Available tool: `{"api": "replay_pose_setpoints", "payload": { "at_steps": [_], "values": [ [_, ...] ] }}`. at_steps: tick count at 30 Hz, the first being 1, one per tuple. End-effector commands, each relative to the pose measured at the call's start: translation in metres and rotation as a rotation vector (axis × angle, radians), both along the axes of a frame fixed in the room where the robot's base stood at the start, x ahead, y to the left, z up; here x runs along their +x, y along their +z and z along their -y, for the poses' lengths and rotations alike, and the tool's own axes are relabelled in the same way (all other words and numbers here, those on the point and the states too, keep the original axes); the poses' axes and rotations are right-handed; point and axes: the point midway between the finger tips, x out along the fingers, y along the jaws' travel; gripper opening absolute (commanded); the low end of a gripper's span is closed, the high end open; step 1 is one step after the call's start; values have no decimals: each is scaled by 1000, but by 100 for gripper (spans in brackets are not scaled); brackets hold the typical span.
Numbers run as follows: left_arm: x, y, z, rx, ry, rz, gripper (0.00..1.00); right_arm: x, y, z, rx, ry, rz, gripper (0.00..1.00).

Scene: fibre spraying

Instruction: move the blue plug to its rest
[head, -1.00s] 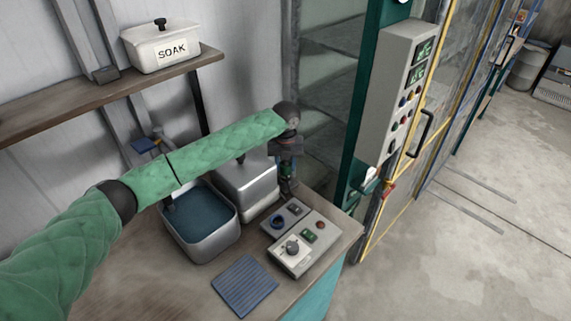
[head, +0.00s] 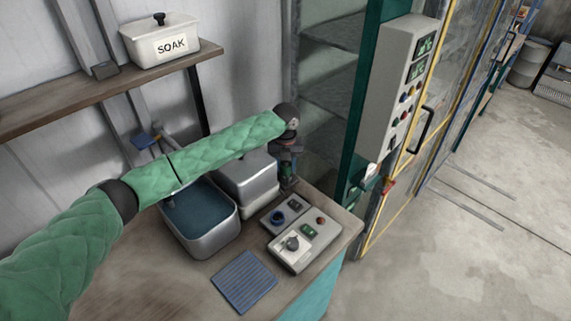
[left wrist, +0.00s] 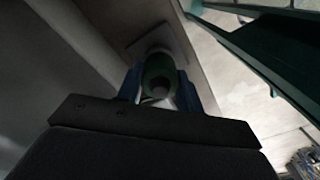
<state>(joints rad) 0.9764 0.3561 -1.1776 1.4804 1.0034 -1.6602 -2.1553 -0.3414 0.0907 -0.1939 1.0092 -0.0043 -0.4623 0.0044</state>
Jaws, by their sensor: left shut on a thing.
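My left gripper (head: 287,178) points down at the back of the bench, behind the control box and right of the lidded metal tank. In the left wrist view its blue fingers (left wrist: 160,90) are shut on a dark green, rounded thing (left wrist: 158,72). Whether the held thing touches the bench I cannot tell. My right gripper is out of view.
An open tank of dark liquid (head: 212,248) and a lidded metal tank (head: 258,188) stand under my left forearm. A ribbed blue mat (head: 244,283) lies in front. A SOAK tin (head: 160,45) sits on the shelf. A green post (head: 362,130) with a control panel (head: 396,90) rises at the right.

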Motion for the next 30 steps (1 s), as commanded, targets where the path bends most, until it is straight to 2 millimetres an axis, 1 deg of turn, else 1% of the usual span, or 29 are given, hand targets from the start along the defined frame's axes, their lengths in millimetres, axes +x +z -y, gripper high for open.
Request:
{"api": "replay_pose_setpoints", "payload": {
  "at_steps": [10, 11, 12, 14, 15, 24, 30],
  "values": [
    [0, -7, 0, 0, 0, 0, 13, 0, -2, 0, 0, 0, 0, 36],
    [0, -7, 0, -1, 0, 0, 40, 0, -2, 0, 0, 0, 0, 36],
    [0, -7, 0, 0, 0, 0, 48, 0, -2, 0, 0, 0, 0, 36],
    [0, -7, 0, 0, 0, 0, 60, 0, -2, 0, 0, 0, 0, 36],
    [0, -7, 0, 0, 0, 0, 62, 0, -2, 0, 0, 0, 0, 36],
    [0, -7, 0, 0, 0, 0, 62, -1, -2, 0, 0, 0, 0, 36],
    [0, -7, 0, 0, 0, 0, 62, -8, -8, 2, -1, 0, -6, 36]
  ]
}}
